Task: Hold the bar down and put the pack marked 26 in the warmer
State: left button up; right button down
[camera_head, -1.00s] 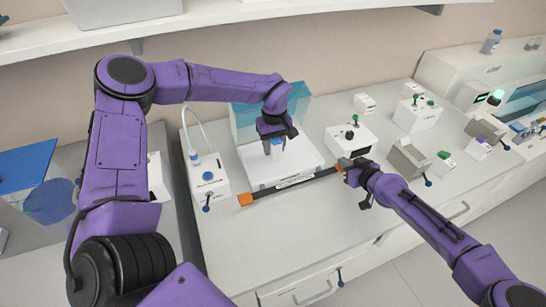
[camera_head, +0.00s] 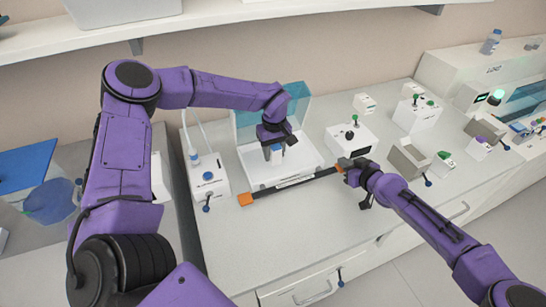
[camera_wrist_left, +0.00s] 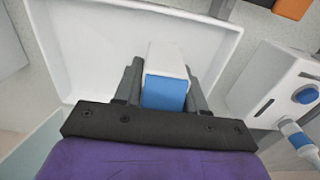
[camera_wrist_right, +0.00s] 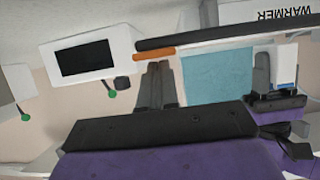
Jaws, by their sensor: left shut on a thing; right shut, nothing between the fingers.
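The warmer (camera_head: 252,173) is a white open-topped tray with a see-through teal lid (camera_head: 298,103) standing up behind it. Its white floor also shows in the left wrist view (camera_wrist_left: 97,45). A dark bar (camera_head: 290,185) with orange ends runs along its front edge. My left gripper (camera_head: 273,151) is shut on a white and blue pack (camera_wrist_left: 166,85), over the inside of the tray. I cannot read a number on the pack, nor tell whether it touches the floor. My right gripper (camera_head: 345,170) is shut and empty at the bar's right orange end (camera_wrist_right: 153,53); I cannot tell whether it touches.
A white box with a blue button (camera_head: 208,176) stands left of the warmer. A white device with a dark screen (camera_head: 352,140) stands to its right. An open grey bin (camera_head: 408,160) and small boxes lie farther right. The counter in front of the bar is clear.

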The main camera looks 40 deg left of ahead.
pick_arm(q)
jog(key=shift+f, duration=1.9)
jog(key=shift+f, duration=0.45)
jog(key=o, duration=1.2)
jog(key=shift+c, duration=0.2)
